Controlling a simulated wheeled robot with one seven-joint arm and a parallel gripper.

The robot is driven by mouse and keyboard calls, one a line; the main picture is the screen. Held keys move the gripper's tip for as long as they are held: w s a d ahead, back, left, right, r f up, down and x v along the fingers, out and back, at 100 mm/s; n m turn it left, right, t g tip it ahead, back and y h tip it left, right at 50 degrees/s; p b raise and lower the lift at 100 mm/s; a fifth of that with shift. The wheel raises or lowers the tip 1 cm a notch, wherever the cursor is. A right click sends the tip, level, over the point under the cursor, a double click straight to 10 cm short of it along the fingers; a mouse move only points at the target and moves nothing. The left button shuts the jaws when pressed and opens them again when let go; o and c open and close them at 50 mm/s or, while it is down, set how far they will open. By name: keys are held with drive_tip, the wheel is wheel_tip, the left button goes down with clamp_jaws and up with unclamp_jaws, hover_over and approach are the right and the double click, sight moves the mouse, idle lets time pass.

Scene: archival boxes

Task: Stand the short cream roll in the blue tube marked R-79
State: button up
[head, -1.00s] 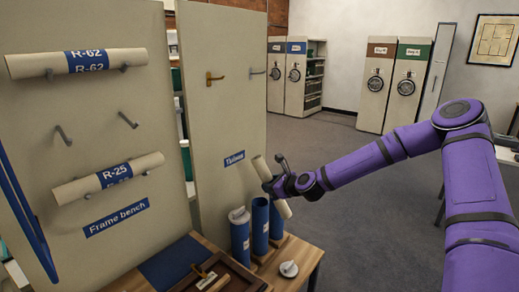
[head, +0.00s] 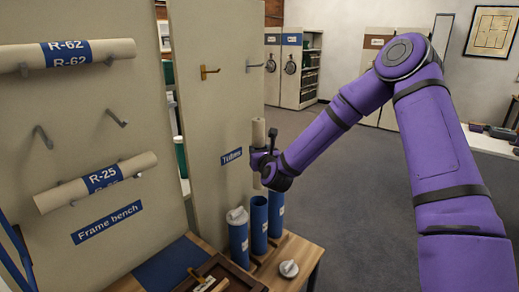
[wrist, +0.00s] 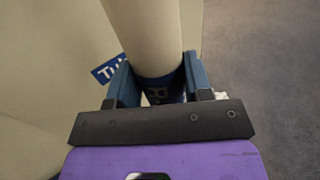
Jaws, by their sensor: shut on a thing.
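My gripper (head: 260,158) is shut on the cream roll (head: 258,131), which stands nearly upright in the jaws. In the wrist view the roll (wrist: 145,35) passes between the two blue fingers. Its lower end shows just under my gripper in the head view, seemingly above the middle blue tube (head: 259,228); I cannot tell the exact gap or alignment. Three blue tubes stand on the wooden bench: the left one (head: 238,243) has a white top, the middle and right (head: 275,215) look open. Their markings are too small to read.
A round grey-white lid (head: 288,268) lies on the bench (head: 309,256) right of the tubes. A wooden tray (head: 224,272) lies in front. A cream panel (head: 208,110) with hooks rises close behind the tubes. Rolls R-62 (head: 112,48) and R-25 (head: 133,166) rest on pegs at left.

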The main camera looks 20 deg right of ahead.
sight(261, 209)
drive_tip(key=shift+f, duration=10)
drive_tip(key=shift+s+d+f, duration=0.1)
drive_tip(key=shift+s+f, duration=0.15)
drive_tip(key=shift+f, duration=0.5)
drive_tip(key=shift+s+f, duration=0.25)
drive_tip(key=shift+f, duration=0.5)
drive_tip(key=o, duration=0.8)
drive_tip(key=shift+o, duration=0.3)
drive_tip(key=shift+s+a+f, duration=0.2)
drive_tip(key=shift+s, duration=0.4)
drive_tip(key=shift+o, duration=0.9)
drive_tip(key=s+r, duration=0.2)
drive_tip(key=s, duration=0.6)
drive_tip(key=shift+s+r+t, duration=0.15)
drive_tip(key=shift+s+t, duration=0.05)
drive_tip(key=shift+t, duration=0.1)
drive_tip(key=shift+s+d+r, duration=0.1)
drive_tip(key=shift+s, duration=0.1)
drive_tip(key=shift+w, duration=0.1)
